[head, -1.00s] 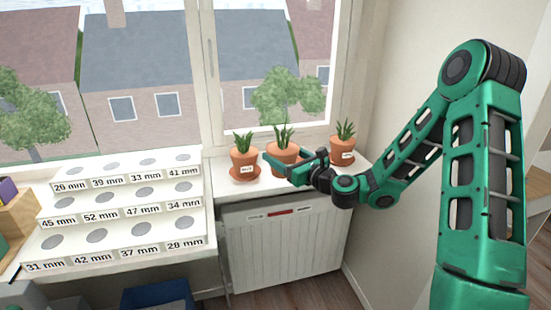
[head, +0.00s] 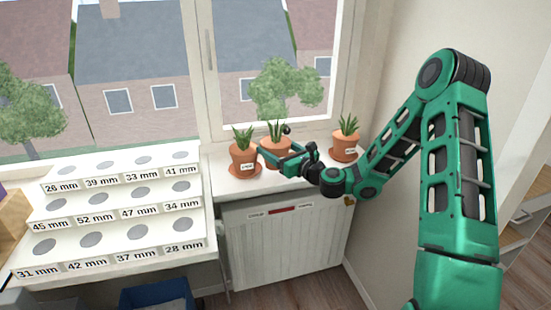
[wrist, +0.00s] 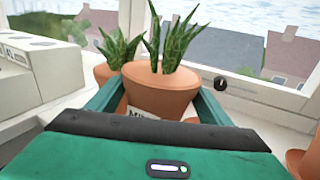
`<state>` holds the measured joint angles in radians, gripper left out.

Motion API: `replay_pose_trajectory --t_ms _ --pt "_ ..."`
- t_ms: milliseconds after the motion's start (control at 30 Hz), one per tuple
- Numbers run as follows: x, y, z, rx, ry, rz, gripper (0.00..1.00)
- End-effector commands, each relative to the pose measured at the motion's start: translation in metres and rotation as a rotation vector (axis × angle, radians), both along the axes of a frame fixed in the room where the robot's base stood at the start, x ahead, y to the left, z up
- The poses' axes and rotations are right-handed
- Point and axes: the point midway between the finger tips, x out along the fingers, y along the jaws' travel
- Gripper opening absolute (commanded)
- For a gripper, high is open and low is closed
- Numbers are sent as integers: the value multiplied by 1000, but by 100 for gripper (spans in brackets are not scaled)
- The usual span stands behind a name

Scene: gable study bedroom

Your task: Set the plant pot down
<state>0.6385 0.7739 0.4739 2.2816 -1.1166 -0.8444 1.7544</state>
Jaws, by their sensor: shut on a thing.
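My gripper (head: 283,158) is shut on the middle terracotta plant pot (head: 276,148), which holds a spiky green plant. In the wrist view the pot (wrist: 160,88) sits between my green fingers, and its label is partly covered. The pot is over the white window sill (head: 222,182), close to the left pot (head: 243,158). My fingers hide its base, so I cannot tell whether it touches the sill.
The left pot stands on a saucer. Another potted plant (head: 345,142) stands on a saucer at the right of the sill. The window is behind. A white stepped rack (head: 115,232) with labelled holes is at left, and a radiator (head: 285,243) is below.

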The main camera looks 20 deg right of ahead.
Motion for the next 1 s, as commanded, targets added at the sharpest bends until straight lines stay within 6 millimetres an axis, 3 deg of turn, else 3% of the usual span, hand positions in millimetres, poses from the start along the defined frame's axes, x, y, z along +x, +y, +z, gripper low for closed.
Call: replay_pose_trajectory --t_ms 133,300,733,767,800,833,1000 --pt "0 0 -21 -6 12 -1 27" --pt "1 1 -33 -6 7 0 27" --pt "2 5 -37 -6 4 5 27" --pt "2 5 -38 -7 7 5 78" --pt "2 5 -37 -8 6 5 87" --pt "2 5 -37 -8 6 6 92" --pt "1 6 -37 -7 6 7 92"
